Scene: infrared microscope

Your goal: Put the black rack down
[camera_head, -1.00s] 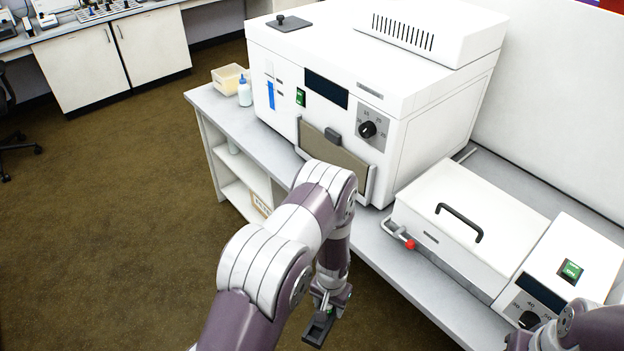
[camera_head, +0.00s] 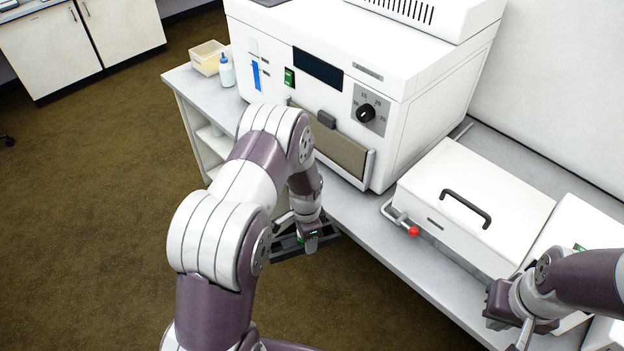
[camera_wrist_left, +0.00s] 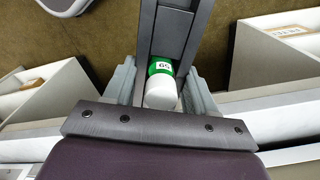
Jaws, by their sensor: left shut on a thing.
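The black rack (camera_head: 287,248) hangs in my left gripper (camera_head: 310,238), in front of the bench's front edge and over the brown floor. In the left wrist view the rack (camera_wrist_left: 176,32) is a dark frame running up from between the fingers. A white vial with a green numbered label (camera_wrist_left: 162,86) sits in its near end, between the fingers of my left gripper (camera_wrist_left: 163,98), which is shut on the rack. The arm hides part of the rack in the head view. My right gripper (camera_head: 522,335) is at the lower right, apart from the rack; its finger opening is unclear.
The grey bench (camera_head: 345,212) holds a large white oven (camera_head: 400,75) with a dial, and a white lidded box (camera_head: 470,205) with a black handle and a red-knobbed lever (camera_head: 413,231). A cream tub (camera_head: 207,57) and a bottle (camera_head: 226,72) stand at its left end.

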